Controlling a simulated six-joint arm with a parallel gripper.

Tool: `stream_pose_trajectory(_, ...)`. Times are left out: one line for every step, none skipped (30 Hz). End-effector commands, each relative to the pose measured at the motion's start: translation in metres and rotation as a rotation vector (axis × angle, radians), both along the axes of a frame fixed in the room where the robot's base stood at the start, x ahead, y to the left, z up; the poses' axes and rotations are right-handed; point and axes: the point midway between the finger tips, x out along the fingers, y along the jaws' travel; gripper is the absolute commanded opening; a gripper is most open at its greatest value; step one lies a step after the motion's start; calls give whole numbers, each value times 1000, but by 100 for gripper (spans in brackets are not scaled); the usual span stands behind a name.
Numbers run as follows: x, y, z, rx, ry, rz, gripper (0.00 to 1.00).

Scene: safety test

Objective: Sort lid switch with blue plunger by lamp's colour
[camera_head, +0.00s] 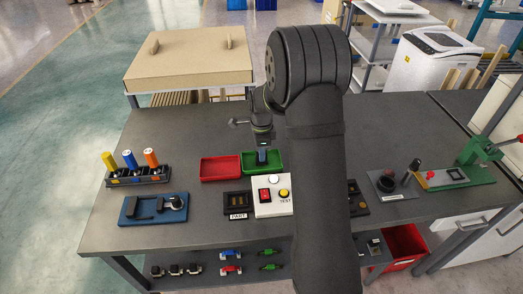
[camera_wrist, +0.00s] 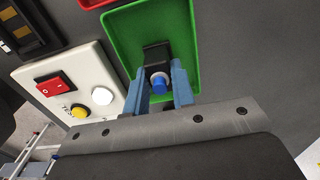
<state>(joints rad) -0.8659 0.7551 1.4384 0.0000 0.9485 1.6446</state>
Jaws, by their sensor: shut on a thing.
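My gripper (camera_wrist: 160,82) is shut on the lid switch, with one blue finger on each side. The switch has a black body (camera_wrist: 157,54) and a blue plunger (camera_wrist: 158,86). It is over or inside the green tray (camera_wrist: 122,28); I cannot tell whether it touches the tray floor. In the head view my gripper (camera_head: 262,156) is at the green tray (camera_head: 279,163), and the switch is hardly visible. The red tray (camera_head: 220,168) is just left of it and looks empty. The lamp (camera_wrist: 102,96) on the white test box (camera_wrist: 75,70) looks white.
The test box (camera_head: 262,208) has a red rocker (camera_head: 265,195) and a yellow button (camera_head: 284,193). The black PART holder (camera_head: 237,200) stands left of it. A blue fixture (camera_head: 152,209) and a rack with coloured handles (camera_head: 137,176) are further left. My arm hides the table's middle right.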

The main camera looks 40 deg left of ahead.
Motion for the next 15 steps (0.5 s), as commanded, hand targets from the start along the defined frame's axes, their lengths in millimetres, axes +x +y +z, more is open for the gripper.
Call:
stream_pose_trajectory(0,0,-1,0,0,0,0)
stream_pose_trajectory(0,0,-1,0,0,0,0)
stream_pose_trajectory(0,0,-2,0,0,0,0)
stream_pose_trajectory(0,0,-2,0,0,0,0)
stream_pose_trajectory(0,0,-3,0,0,0,0)
stream_pose_trajectory(0,0,-3,1,-1,0,0)
stream_pose_trajectory(0,0,-4,1,-1,0,0)
stream_pose_trajectory(0,0,-4,1,-1,0,0)
stream_pose_trajectory(0,0,-5,1,-1,0,0)
stream_pose_trajectory(0,0,-5,1,-1,0,25)
stream_pose_trajectory(0,0,-5,1,-1,0,31)
stream_pose_trajectory(0,0,-5,1,-1,0,39)
stream_pose_trajectory(0,0,-5,1,-1,0,44)
stream_pose_trajectory(0,0,-5,1,-1,0,48)
stream_pose_trajectory(0,0,-5,1,-1,0,48)
